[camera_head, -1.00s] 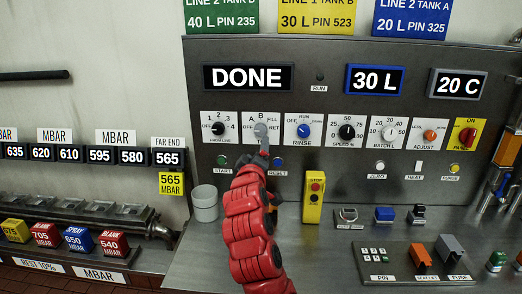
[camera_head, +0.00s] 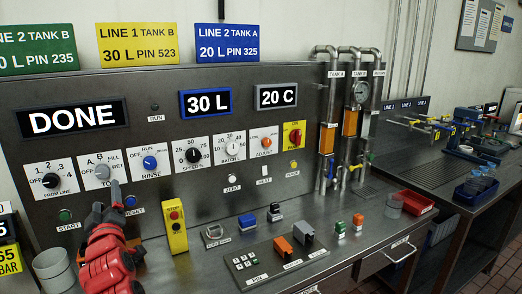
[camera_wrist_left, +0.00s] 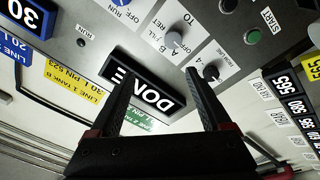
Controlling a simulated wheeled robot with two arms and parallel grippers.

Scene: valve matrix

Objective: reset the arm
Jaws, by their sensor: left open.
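My left gripper (camera_head: 106,208), at the end of my red arm, is in front of the lower left of the grey control panel (camera_head: 250,140). Its fingers are near the TO selector knob (camera_head: 103,171) and left of the RESET button (camera_head: 130,201); contact cannot be told. In the left wrist view the gripper (camera_wrist_left: 156,72) is open with nothing between its fingers. The TO knob (camera_wrist_left: 174,40) and FROM LINE knob (camera_wrist_left: 211,71) show there. My right gripper is not in view.
A yellow STOP box (camera_head: 174,228) stands right of my gripper, with a pale cup (camera_head: 53,270) at left. Small devices sit on the metal bench. Pipes (camera_head: 355,110) rise at the panel's right. A second bench (camera_head: 440,160) stands farther right.

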